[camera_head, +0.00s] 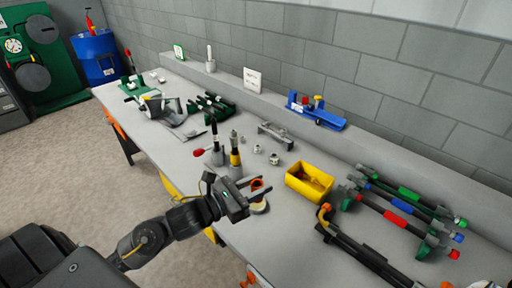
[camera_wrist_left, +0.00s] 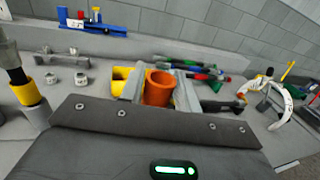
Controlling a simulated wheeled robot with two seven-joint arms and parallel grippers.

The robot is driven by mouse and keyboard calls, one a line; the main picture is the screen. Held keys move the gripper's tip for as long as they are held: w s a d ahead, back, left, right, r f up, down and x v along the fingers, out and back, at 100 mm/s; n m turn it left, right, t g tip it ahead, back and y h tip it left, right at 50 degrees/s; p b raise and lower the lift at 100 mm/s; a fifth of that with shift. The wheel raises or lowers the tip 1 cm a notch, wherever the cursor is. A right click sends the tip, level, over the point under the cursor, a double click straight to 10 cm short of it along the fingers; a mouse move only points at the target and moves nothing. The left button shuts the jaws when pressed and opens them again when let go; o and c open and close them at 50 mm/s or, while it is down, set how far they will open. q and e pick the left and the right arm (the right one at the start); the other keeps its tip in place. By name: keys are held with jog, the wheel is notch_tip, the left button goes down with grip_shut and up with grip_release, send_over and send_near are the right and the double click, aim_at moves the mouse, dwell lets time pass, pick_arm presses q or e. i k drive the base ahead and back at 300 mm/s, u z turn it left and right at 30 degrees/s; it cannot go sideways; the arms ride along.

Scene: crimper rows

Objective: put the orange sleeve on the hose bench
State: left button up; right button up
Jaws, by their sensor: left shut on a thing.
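The orange sleeve (camera_head: 257,185) is a short open ring, held between the fingers of my left gripper (camera_head: 254,188) above the front part of the long grey bench (camera_head: 290,232). In the left wrist view the sleeve (camera_wrist_left: 159,88) stands upright, with its open end up, between the two grey fingers of the left gripper (camera_wrist_left: 160,92). A pale round piece (camera_head: 259,207) shows just below the gripper; I cannot tell whether they touch. My right gripper is not in view.
A yellow bin (camera_head: 309,181) stands right of the left gripper. Dark hoses with green, red (camera_head: 398,205) and blue sleeves lie in a rack at right. Black tubes (camera_head: 362,248) lie nearer. Upright tools (camera_head: 235,152) stand behind the gripper. A blue fixture (camera_head: 316,113) is at the back.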

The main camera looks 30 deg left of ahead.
aim_at(226, 135)
jog(key=z, duration=2.55)
jog(key=k, duration=1.25)
jog(key=u, duration=1.95)
